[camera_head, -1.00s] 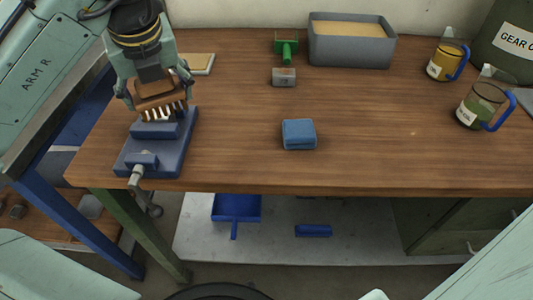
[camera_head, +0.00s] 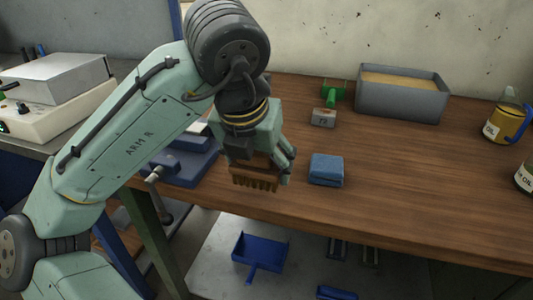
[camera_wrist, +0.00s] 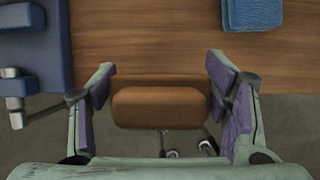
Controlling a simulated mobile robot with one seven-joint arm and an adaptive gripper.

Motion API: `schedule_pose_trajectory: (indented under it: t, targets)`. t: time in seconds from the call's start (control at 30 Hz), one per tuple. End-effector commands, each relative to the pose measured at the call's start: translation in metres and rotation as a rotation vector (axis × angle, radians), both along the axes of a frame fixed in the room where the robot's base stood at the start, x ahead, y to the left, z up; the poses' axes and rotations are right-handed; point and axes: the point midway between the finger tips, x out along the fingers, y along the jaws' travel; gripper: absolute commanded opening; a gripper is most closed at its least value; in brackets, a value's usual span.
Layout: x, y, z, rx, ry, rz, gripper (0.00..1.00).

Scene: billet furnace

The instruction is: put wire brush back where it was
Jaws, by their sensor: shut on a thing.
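The wire brush (camera_head: 256,180) has a brown wooden block with bristles pointing down. My gripper (camera_head: 262,162) is shut on it and holds it near the front edge of the workbench, between the blue vise and the blue cloth. In the wrist view the brush's brown back (camera_wrist: 160,107) lies between the two purple-padded fingers (camera_wrist: 164,92). Its bristles are hidden there. I cannot tell its exact height above the bench.
The blue vise (camera_head: 185,165) is left of my gripper, partly behind the arm. A folded blue cloth (camera_head: 326,170) lies close to the right. A small grey block (camera_head: 323,118), a green-handled brush (camera_head: 334,93) and a grey sand bin (camera_head: 402,108) stand farther back.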

Motion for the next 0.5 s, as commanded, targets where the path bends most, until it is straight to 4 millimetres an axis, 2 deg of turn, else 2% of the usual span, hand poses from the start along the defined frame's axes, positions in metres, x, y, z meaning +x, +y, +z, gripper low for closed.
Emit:
schedule_pose_trajectory:
  t: [0.1, 0.3, 0.5]
  targets:
    - [0.032, -0.004, -0.001, -0.003, 0.004, -0.001, 0.43]
    - [0.075, -0.008, -0.006, -0.002, 0.003, 0.000, 0.43]
    - [0.089, -0.009, -0.010, 0.001, 0.000, 0.002, 0.43]
